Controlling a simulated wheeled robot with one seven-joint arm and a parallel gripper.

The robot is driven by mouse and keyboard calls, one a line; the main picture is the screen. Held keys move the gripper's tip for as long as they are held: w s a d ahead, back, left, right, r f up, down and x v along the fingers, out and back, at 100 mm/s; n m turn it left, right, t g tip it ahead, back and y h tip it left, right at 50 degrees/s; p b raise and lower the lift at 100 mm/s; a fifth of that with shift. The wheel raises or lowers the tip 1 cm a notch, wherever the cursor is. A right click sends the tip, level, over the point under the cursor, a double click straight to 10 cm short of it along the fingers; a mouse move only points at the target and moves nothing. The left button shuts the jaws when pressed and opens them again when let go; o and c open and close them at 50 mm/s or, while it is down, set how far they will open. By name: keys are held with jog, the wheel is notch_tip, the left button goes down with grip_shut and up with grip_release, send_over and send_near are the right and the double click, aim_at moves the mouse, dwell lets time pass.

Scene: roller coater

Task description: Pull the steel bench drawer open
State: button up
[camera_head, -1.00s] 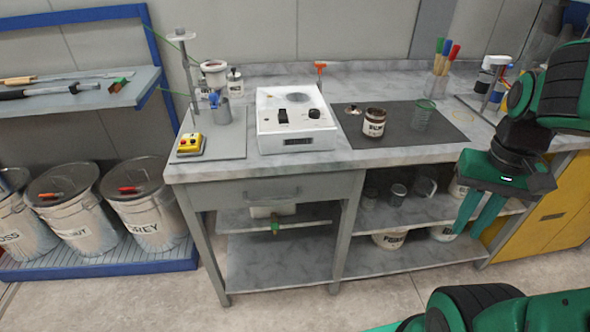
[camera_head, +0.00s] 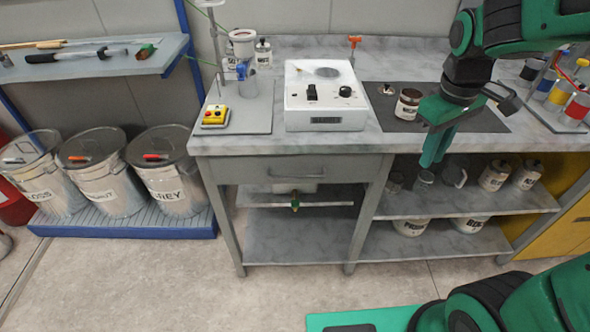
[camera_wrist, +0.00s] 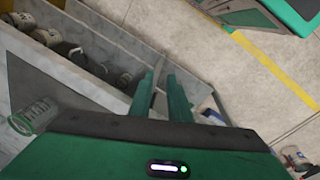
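The steel bench drawer (camera_head: 235,172) is a grey front under the left part of the marble-look worktop. It looks shut, flush with the bench frame. Its bar handle (camera_head: 296,175) runs across the middle of the front. My gripper (camera_head: 432,163) points down in front of the open shelves, to the right of the drawer and apart from the handle. In the wrist view the two green fingers (camera_wrist: 160,78) stand apart with nothing between them. The drawer handle cannot be made out in the wrist view.
The worktop (camera_head: 385,142) carries a white device (camera_head: 325,98), a yellow button box (camera_head: 215,116) and a brown jar (camera_head: 408,104). Open shelves (camera_head: 480,202) with cans lie right of the drawer. Lidded bins (camera_head: 170,190) stand at left. The floor before the drawer is clear.

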jog(key=w+a+f+n, duration=0.2)
jog(key=w+a+n, duration=0.45)
jog(key=a, duration=0.55)
jog(key=n+t+y, duration=0.1)
jog(key=n, duration=0.6)
send_over(296, 177)
jog(key=s, duration=0.2)
notch_tip(296, 177, down, 3)
jog(key=shift+f, duration=0.2)
jog(key=f, duration=0.3)
jog(key=w+f, duration=0.1)
jog(key=f, duration=0.2)
jog(key=w+f, duration=0.1)
jog(key=f, duration=0.2)
jog(key=shift+f, duration=0.4)
